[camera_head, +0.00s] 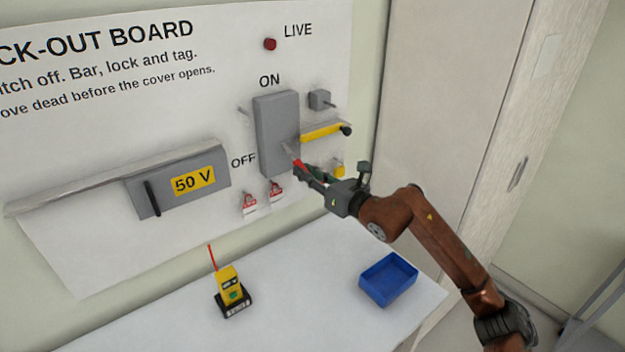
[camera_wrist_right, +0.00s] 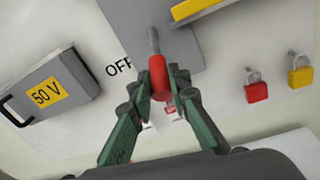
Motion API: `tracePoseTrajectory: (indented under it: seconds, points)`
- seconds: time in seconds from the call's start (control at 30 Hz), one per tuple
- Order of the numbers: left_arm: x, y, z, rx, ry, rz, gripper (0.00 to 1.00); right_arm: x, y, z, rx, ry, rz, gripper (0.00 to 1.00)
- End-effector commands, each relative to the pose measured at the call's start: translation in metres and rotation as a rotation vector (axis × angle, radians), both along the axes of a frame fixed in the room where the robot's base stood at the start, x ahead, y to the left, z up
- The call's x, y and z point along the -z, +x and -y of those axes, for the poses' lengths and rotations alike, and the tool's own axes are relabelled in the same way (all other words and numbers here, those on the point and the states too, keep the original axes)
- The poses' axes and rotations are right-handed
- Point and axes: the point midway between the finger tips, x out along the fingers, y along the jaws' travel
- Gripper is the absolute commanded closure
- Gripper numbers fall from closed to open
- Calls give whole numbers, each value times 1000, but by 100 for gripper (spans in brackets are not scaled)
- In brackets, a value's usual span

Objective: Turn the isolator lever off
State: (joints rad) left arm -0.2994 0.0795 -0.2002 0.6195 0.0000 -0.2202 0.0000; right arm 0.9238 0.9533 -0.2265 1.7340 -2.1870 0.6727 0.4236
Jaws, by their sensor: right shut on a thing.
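The isolator is a grey box (camera_head: 277,125) on the lock-out board, with ON above it and OFF at its lower left. Its lever has a grey shaft (camera_wrist_right: 153,42) and a red grip (camera_wrist_right: 158,76); the red grip also shows in the head view (camera_head: 299,164). My right gripper (camera_head: 302,170) is at the lower right of the box, its fingers closed around the red grip. In the right wrist view its green fingers (camera_wrist_right: 160,88) stand on both sides of the grip. The lever points out and down toward the gripper. My left gripper is out of view.
A yellow bar (camera_head: 322,132) sticks out just above my right gripper. Padlocks (camera_wrist_right: 256,88) and tags (camera_head: 249,203) hang nearby. A 50 V cover (camera_head: 156,199) is at left. A yellow tester (camera_head: 230,288) and blue bin (camera_head: 388,280) stand on the white shelf. The LIVE lamp (camera_head: 270,44) is dark red.

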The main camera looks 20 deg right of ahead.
Motion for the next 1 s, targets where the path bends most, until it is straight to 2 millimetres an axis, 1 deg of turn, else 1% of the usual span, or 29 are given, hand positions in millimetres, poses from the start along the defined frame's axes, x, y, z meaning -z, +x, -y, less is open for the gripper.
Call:
tracePoseTrajectory:
  seconds: [0.03,0.3,0.57,0.7,0.83,1.0]
  points:
    - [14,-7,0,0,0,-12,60,14,4,-1,0,12,18,100]
    - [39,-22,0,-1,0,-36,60,22,9,-3,1,54,127,100]
    - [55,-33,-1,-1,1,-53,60,26,12,-3,2,78,197,100]
    - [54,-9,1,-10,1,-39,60,26,13,-4,2,87,219,100]
    - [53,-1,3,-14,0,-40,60,26,14,-4,2,90,232,100]
    - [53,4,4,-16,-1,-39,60,25,14,-4,3,93,240,100]
